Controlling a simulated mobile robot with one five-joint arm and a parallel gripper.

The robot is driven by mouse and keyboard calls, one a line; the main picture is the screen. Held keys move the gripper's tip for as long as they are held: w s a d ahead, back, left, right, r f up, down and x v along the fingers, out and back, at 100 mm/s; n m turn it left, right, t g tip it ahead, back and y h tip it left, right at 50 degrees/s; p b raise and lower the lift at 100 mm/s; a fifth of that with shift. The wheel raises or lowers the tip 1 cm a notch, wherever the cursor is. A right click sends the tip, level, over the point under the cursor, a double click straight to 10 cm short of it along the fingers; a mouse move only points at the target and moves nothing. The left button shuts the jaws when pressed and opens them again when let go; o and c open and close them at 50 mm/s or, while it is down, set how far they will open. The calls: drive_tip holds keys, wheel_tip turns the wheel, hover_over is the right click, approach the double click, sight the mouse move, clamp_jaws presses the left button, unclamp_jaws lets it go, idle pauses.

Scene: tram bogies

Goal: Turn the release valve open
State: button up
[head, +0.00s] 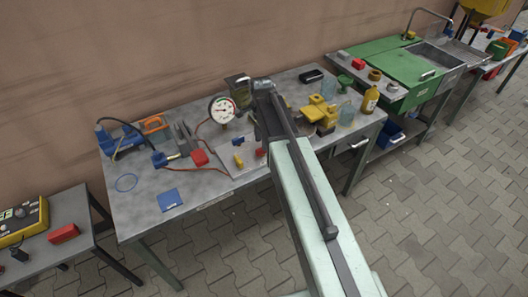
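I cannot tell for certain which part is the release valve. A small blue fitting with a brass-coloured stem (166,159) lies on the metal workbench (205,190), left of a red block (200,157). Small blue and yellow pieces (238,150) sit on a pale plate right of the red block. A round white pressure gauge (222,110) stands behind them. My arm reaches from the lower right over the bench, and its dark end, my gripper (262,138), is right of the gauge and those pieces. Its fingers are too small and covered to read.
A blue tool with a black hose (122,140) and an orange-topped box (155,125) stand at the back left.

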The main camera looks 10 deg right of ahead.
wheel_tip(320, 180, down, 4)
drive_tip(key=shift+r+b, duration=0.1)
drive_tip(key=shift+b, duration=1.1)
drive_tip(key=shift+r, duration=0.15)
clamp_jaws()
drive_tip(key=shift+d, duration=0.1)
